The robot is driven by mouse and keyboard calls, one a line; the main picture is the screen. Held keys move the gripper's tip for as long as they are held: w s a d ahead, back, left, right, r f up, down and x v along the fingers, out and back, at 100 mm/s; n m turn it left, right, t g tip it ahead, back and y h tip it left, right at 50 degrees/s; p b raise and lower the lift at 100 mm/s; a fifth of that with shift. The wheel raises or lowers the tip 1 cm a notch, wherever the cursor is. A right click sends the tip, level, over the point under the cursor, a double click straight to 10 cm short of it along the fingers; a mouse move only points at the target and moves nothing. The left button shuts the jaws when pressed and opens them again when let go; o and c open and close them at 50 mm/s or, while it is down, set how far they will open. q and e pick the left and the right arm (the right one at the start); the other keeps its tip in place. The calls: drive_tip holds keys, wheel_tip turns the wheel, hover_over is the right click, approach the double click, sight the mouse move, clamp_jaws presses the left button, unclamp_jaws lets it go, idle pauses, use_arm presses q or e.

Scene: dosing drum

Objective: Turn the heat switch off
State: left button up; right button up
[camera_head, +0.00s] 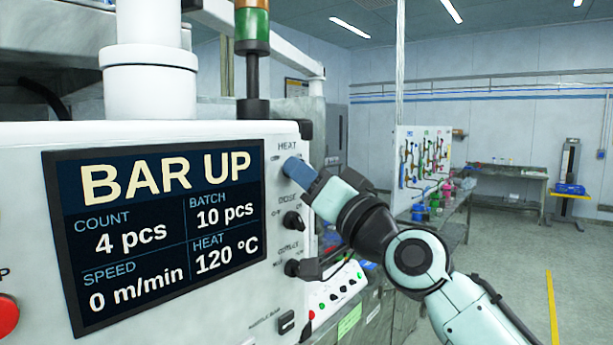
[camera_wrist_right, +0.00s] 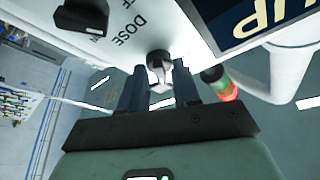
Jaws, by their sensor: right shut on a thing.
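The heat switch is a rotary knob on the white panel (camera_head: 232,331), under the HEAT label. In the head view my right gripper hides it. In the right wrist view the heat switch (camera_wrist_right: 160,63) shows as a grey and dark knob between the two fingers. My right gripper (camera_head: 294,168) reaches the panel from the right and is shut on this knob; its fingers also show in the right wrist view (camera_wrist_right: 160,85). The exact angle of the knob is hard to tell. My left gripper is not in view.
A display (camera_head: 165,230) reads BAR UP and HEAT 120 °C. The dose knob (camera_head: 293,221) sits just below my right gripper, with another knob (camera_head: 292,268) lower down. A red button (camera_head: 6,315) is at far left. A signal tower (camera_head: 255,35) stands above. The floor at right is free.

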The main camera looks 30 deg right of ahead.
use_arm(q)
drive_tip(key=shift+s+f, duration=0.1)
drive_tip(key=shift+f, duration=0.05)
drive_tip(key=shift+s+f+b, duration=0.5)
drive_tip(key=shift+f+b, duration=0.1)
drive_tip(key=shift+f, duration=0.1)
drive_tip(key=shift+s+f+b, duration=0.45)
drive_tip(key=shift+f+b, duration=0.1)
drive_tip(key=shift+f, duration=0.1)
use_arm(e)
drive_tip(key=shift+w+d+r+n+g+y, duration=0.15)
drive_tip(key=shift+n+g+y, duration=0.35)
drive_tip(key=shift+n+y, duration=1.6)
drive_tip(key=shift+s+d+f+n+g+y, duration=0.15)
drive_tip(key=shift+n+g+y, duration=0.45)
drive_tip(key=shift+n, duration=3.05)
drive_tip(key=shift+w+d+r+n+g+y, duration=0.15)
drive_tip(key=shift+n+g+y, duration=0.25)
drive_tip(key=shift+n+y, duration=1.75)
drive_tip(key=shift+n+h, duration=0.75)
drive_tip(key=shift+n, duration=0.15)
drive_tip(key=o, duration=1)
drive_tip(key=shift+o, duration=0.2)
